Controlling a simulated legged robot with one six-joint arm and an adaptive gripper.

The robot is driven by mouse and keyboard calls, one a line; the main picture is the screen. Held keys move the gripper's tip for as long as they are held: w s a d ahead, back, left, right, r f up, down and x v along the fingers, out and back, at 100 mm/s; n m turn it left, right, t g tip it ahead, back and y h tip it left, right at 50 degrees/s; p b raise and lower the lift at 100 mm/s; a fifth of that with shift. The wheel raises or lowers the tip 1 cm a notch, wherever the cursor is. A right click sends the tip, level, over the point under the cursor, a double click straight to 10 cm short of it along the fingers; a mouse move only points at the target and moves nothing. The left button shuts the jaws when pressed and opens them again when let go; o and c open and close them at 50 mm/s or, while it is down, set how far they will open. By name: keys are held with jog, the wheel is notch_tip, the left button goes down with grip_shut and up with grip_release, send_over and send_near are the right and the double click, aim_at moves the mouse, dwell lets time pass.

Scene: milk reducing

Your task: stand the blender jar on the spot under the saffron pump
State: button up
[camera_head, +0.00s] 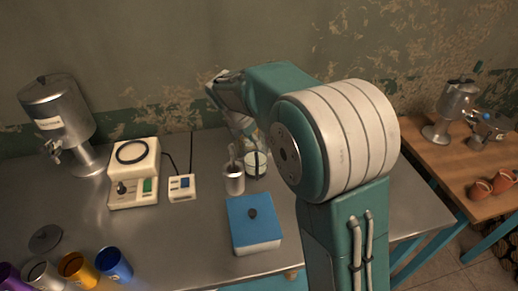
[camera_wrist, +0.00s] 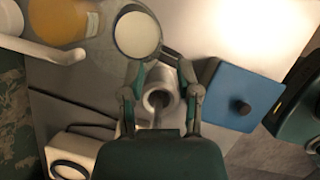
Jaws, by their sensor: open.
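A round vessel with a pale white top and a side handle, which looks like the blender jar (camera_wrist: 137,35), stands just beyond my fingertips in the wrist view. In the head view the jar (camera_head: 256,163) shows partly beside my arm. My gripper (camera_wrist: 161,78) is open, with its fingers apart and nothing held. In the head view my gripper (camera_head: 244,135) is above the table near the jar. An orange and white item, possibly the saffron pump (camera_wrist: 62,18), is cut off at the wrist view's upper left. My arm seems to hide it in the head view, and its spot cannot be made out.
A metal cup with utensils (camera_head: 234,181) stands close beside the jar. A blue box (camera_head: 250,220), a switch box (camera_head: 182,188), a cream blender base (camera_head: 133,188) and a steel dispenser (camera_head: 62,118) share the steel table. Coloured cups (camera_head: 77,268) line the front left.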

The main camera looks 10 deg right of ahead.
jog(key=s+r+m+y, duration=0.1)
jog(key=s+r+m, duration=0.4)
jog(key=s+r, duration=0.35)
jog(key=s+d+m+t+y, duration=0.3)
jog(key=s+m+t, duration=0.1)
jog(key=s+m, duration=1.3)
jog(key=s+f, duration=0.1)
jog(key=s, duration=0.2)
jog(key=shift+s+d, duration=0.15)
jog(key=shift+d, duration=0.05)
